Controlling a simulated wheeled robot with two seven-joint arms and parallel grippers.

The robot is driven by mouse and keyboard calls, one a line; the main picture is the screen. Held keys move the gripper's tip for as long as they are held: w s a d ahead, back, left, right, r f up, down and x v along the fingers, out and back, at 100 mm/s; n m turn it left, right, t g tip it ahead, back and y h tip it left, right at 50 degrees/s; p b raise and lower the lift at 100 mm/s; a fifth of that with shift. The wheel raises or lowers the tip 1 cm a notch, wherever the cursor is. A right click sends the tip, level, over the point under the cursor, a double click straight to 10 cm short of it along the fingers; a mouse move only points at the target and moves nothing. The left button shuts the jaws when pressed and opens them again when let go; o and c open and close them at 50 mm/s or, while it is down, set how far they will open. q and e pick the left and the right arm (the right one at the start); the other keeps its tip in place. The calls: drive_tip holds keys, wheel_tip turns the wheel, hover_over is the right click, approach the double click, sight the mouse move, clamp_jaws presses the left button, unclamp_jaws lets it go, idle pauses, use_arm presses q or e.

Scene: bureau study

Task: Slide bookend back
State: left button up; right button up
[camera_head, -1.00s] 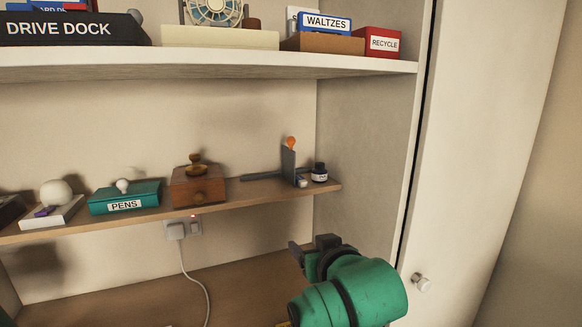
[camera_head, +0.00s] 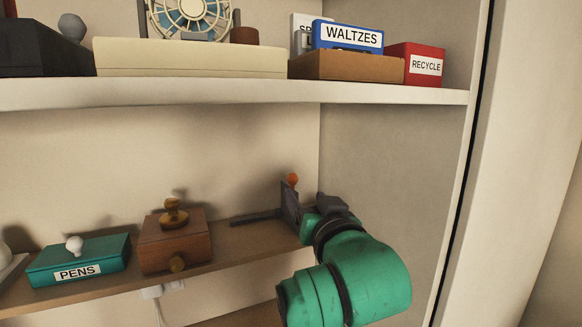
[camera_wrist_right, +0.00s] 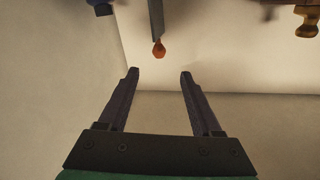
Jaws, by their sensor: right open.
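The bookend (camera_head: 290,203) is a dark grey upright plate with a long flat foot reaching left along the lower shelf (camera_head: 215,254). An orange knob (camera_head: 293,180) shows at its top. My right gripper (camera_head: 318,209) is just right of the plate and hides part of it. In the right wrist view, which is upside down, my right gripper (camera_wrist_right: 160,72) is open with nothing between its fingers. The plate (camera_wrist_right: 156,18) and orange knob (camera_wrist_right: 158,48) show beyond the fingertips, in line with the gap. I cannot tell whether a finger touches the bookend. My left gripper is out of view.
A wooden box with a stamp (camera_head: 175,245) and a teal PENS box (camera_head: 80,262) stand left on the lower shelf. A dark blue bottle (camera_wrist_right: 100,6) shows in the wrist view. The upper shelf (camera_head: 240,93) and right side wall (camera_head: 400,150) bound the space.

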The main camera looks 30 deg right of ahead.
sight(294, 182)
drive_tip(key=p+x, duration=0.1)
drive_tip(key=x, duration=0.6)
drive_tip(key=shift+w+d+r, duration=0.15)
drive_tip(key=shift+w+d, duration=0.05)
drive_tip(key=shift+w, duration=0.15)
drive_tip(key=x, duration=0.2)
drive_tip(key=p+x, duration=0.1)
drive_tip(key=x, duration=0.1)
drive_tip(key=shift+w+f+p, duration=0.25)
drive_tip(key=shift+w+p, duration=0.05)
drive_tip(key=shift+w, duration=0.05)
drive_tip(key=shift+s, duration=0.15)
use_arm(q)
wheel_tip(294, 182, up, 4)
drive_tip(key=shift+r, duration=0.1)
use_arm(e)
clamp_jaws()
